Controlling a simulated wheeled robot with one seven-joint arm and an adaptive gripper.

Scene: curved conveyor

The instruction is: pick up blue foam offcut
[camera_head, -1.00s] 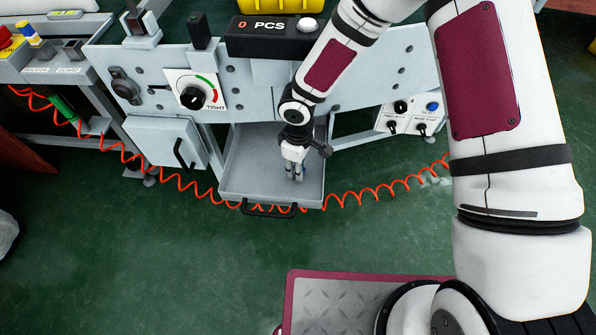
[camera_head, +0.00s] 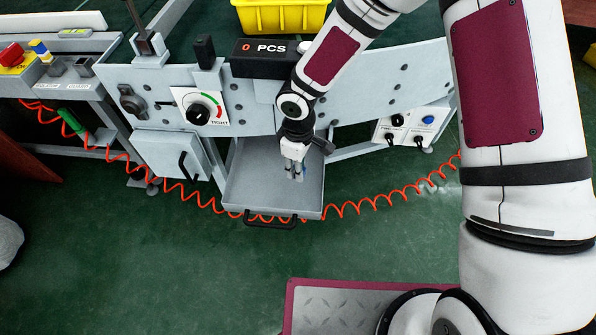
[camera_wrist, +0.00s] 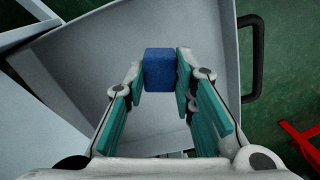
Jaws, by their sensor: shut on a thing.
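The blue foam offcut (camera_wrist: 160,70) is a small blue block between my fingertips in the wrist view. My gripper (camera_wrist: 161,72) is shut on it, with a teal-padded finger on each side. In the head view my gripper (camera_head: 295,174) points down over the open grey drawer (camera_head: 250,190), near its right side. The offcut is too small and too covered by the fingers to make out clearly there. I cannot tell whether it touches the drawer floor.
The drawer's raised walls surround my gripper, and its black handle (camera_head: 270,220) is at the front. An orange coiled hose (camera_head: 375,201) runs past the drawer. A PCS counter box (camera_head: 262,58) and yellow bin (camera_head: 280,16) are above.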

